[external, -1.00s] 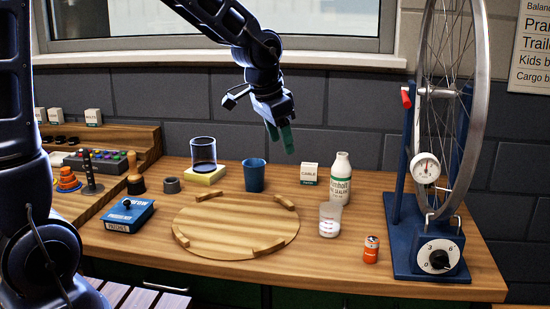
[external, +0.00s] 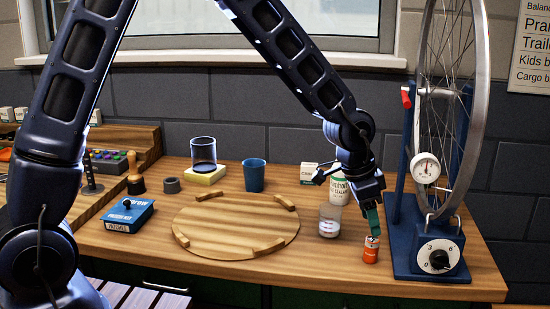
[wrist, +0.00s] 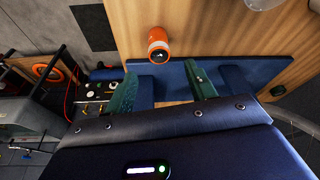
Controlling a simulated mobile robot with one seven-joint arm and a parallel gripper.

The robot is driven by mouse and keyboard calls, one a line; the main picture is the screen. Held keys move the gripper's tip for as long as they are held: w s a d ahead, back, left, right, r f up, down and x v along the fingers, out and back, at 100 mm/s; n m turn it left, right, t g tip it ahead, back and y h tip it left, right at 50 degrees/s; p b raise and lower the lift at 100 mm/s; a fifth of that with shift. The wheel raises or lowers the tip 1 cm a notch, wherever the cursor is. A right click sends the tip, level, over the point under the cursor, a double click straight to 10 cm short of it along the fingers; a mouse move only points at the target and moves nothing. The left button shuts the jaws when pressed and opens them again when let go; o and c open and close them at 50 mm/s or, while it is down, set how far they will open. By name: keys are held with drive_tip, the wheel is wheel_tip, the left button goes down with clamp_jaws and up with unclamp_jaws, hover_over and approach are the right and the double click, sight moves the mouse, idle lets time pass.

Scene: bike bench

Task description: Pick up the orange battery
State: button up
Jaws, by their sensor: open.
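The orange battery (external: 371,251) stands upright on the workbench near its front edge, left of the blue wheel stand. My gripper (external: 373,222) is just above it in the external view, fingers pointing down, with the green fingertips close to the battery's top. In the wrist view the battery (wrist: 159,45) lies beyond the tips of my open gripper (wrist: 163,84), roughly in line with the gap between the two green fingers. Nothing is between the fingers. I cannot tell in the external view whether a fingertip touches the battery.
Behind my wrist are a white bottle (external: 338,188) and a small box (external: 308,173). A round wooden board (external: 236,226) lies further left.

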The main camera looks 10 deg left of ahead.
sight(374, 245)
drive_tip(key=shift+a+x, duration=0.15)
drive_tip(key=shift+x, duration=1.9)
drive_tip(key=shift+a+x, duration=0.1)
drive_tip(key=shift+x, duration=1.95)
drive_tip(key=shift+f, duration=0.1)
drive_tip(key=c, duration=1.1)
